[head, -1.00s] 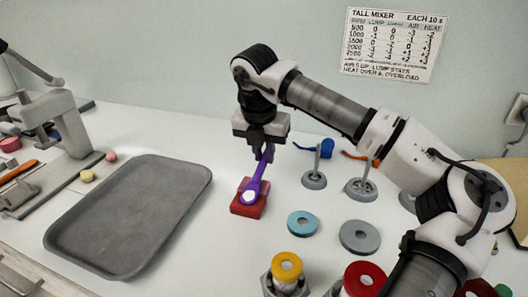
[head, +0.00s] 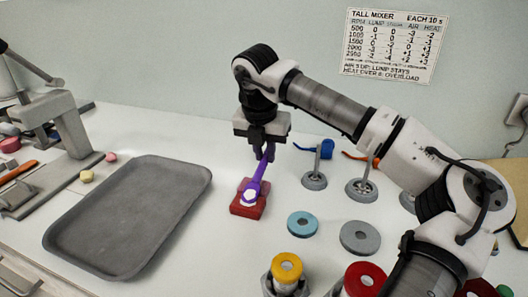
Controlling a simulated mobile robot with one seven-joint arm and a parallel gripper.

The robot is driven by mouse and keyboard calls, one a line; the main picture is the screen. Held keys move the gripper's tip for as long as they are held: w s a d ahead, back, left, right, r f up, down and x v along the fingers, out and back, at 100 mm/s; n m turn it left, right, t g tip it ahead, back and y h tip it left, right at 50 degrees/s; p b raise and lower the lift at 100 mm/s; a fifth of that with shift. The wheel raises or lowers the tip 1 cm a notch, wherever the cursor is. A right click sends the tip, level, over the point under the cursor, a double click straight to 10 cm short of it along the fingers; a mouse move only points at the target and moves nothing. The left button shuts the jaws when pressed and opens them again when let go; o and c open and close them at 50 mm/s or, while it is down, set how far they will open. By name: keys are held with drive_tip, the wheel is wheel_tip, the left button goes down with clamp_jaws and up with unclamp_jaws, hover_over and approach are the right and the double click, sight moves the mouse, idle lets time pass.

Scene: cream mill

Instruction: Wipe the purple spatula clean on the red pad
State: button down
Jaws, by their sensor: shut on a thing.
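The purple spatula (head: 257,181) is held at its upper end by my gripper (head: 262,154), which is shut on it. The spatula slants down toward the front, and its head bears a white patch. The head is over the red pad (head: 238,208) and looks to be touching it, though I cannot be sure of contact. The red pad lies on the white table, right of the grey tray, and the spatula hides part of it.
An empty grey tray (head: 62,238) lies to the left. Blue and grey rings (head: 360,222) lie to the right. Small metal stands (head: 314,181), a blue item and an orange item stand behind. Yellow-topped and red-topped pieces (head: 287,267) are at the front.

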drive_tip(key=shift+w+d, duration=0.2)
drive_tip(key=shift+w, duration=0.3)
drive_tip(key=shift+s, duration=0.15)
drive_tip(key=shift+s+a+b, duration=0.3)
drive_tip(key=shift+s+b, duration=0.15)
drive_tip(key=shift+s, duration=0.15)
drive_tip(key=shift+w, duration=0.1)
drive_tip(key=shift+w+d, duration=0.3)
drive_tip(key=shift+w, duration=0.35)
drive_tip(key=shift+s, duration=0.15)
